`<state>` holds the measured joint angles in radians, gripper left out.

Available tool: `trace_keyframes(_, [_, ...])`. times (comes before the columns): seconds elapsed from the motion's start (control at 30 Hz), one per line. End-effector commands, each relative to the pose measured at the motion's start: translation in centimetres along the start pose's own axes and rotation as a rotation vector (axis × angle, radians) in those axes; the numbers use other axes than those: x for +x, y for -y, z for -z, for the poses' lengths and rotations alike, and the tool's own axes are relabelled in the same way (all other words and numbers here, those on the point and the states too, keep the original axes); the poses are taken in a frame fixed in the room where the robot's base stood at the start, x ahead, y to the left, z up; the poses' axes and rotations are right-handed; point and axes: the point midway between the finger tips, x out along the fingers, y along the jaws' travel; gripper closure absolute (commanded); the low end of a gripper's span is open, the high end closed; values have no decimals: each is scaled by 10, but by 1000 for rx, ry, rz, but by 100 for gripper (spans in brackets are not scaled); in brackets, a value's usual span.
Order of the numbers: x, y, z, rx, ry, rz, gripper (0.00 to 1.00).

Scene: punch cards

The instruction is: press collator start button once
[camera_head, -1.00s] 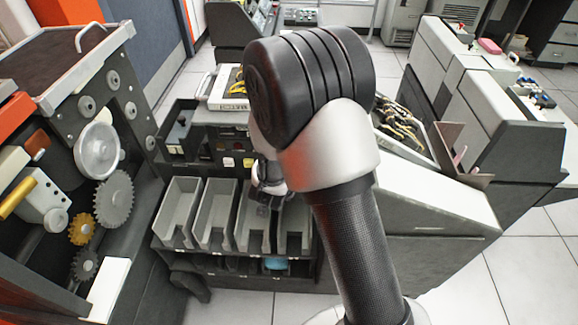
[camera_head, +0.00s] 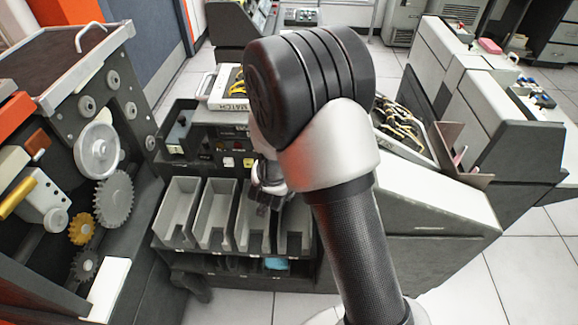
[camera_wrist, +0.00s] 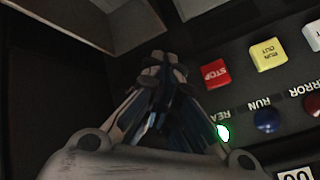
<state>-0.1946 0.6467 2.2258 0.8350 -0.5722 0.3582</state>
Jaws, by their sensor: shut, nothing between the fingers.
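The collator (camera_head: 222,262) stands in the middle of the head view, with a row of buttons above its card bins. In the wrist view I see a red STOP button (camera_wrist: 215,73), a yellow RUN OUT button (camera_wrist: 268,54) and a white button (camera_wrist: 313,36) cut by the right edge. I cannot read START on any visible button. My gripper (camera_wrist: 165,68) is shut and empty, its fingertips left of the STOP button and appearing apart from it. In the head view my gripper (camera_head: 266,200) is in front of the bins, partly hidden by my arm.
Lamps sit by the buttons: a lit green one (camera_wrist: 222,132), a blue one (camera_wrist: 267,120) and a red one (camera_wrist: 312,106). Grey bins (camera_head: 175,215) stick out below the panel. A cabinet with gears (camera_head: 115,198) stands close on the left.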

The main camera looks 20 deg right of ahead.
Motion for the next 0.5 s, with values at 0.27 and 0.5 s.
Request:
trace_keyframes(0.27, [5, 3, 4, 1, 0, -1, 100])
trace_keyframes(0.5, [6, 4, 4, 0, 0, 0, 100])
